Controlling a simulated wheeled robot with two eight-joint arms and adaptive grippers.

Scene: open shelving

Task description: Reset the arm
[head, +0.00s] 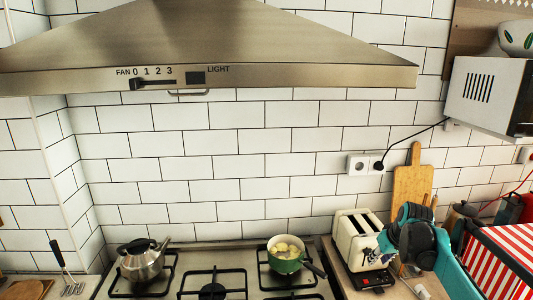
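What seems to be my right gripper (408,242), a black and teal shape, shows at the lower right of the head view. It is in front of the counter, just right of the cream toaster (354,232), and overlaps its right side in the picture. I cannot tell whether it touches the toaster. Its fingers do not show clearly enough to tell open from shut, and I see nothing clearly held. My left gripper is not in view.
A steel range hood (250,45) hangs over the gas stove (235,258). A kettle (143,262) and a green pot (286,258) with pale food stand on the stove. A red-striped box (505,255) stands right.

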